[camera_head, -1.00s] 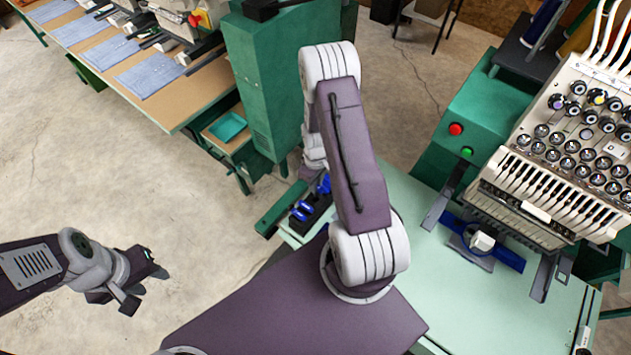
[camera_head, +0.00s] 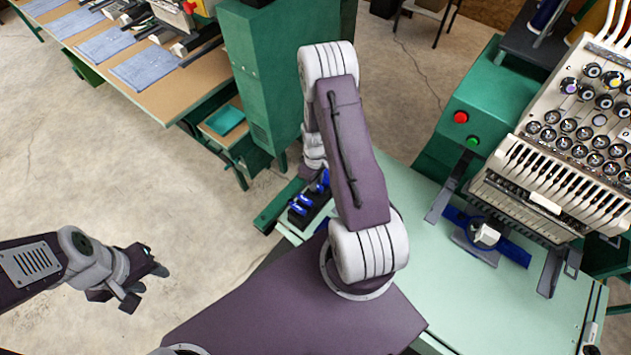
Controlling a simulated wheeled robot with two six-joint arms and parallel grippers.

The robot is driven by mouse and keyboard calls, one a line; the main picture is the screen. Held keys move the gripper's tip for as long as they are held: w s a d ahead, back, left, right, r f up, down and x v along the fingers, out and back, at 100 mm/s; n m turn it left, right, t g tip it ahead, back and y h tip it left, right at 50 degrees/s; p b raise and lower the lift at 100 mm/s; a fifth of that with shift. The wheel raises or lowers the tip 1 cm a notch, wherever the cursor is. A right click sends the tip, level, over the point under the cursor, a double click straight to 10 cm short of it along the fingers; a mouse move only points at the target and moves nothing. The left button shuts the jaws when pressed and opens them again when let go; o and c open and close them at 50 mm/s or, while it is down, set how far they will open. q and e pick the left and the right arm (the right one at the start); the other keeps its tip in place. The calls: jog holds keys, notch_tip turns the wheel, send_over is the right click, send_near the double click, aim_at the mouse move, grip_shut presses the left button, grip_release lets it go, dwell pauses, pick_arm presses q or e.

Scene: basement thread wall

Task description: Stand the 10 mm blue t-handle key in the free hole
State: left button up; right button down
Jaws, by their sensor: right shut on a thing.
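A dark block (camera_head: 310,215) with several blue t-handle keys (camera_head: 300,206) stands at the left edge of the pale green table. One blue handle (camera_head: 322,181) shows higher up, against my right arm, at my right gripper (camera_head: 316,172). The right gripper is mostly hidden behind my own arm link and is shut on that key. The key's shaft, its size mark and the free hole cannot be made out. My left gripper (camera_head: 143,284) is open and empty, out over the bare floor at the left, far from the block.
The pale green table (camera_head: 460,310) is clear in front. An embroidery machine (camera_head: 545,185) with a blue hoop frame (camera_head: 513,252) stands at the right, beside a green box with red and green buttons (camera_head: 467,128). A green cabinet (camera_head: 262,80) and workbench (camera_head: 170,85) stand at the back left.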

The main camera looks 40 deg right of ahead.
jog(key=shift+f, duration=0.25)
jog(key=shift+f+b, duration=0.65)
jog(key=shift+b, duration=0.05)
jog(key=c, duration=1.3)
grip_release()
jog(key=shift+o, duration=0.2)
jog(key=shift+w+r, duration=0.1)
jog(key=shift+r, duration=0.1)
jog(key=shift+r, duration=0.35)
notch_tip(320, 180, up, 8)
jog(key=shift+a+r+b, duration=0.1)
jog(key=shift+b, duration=0.45)
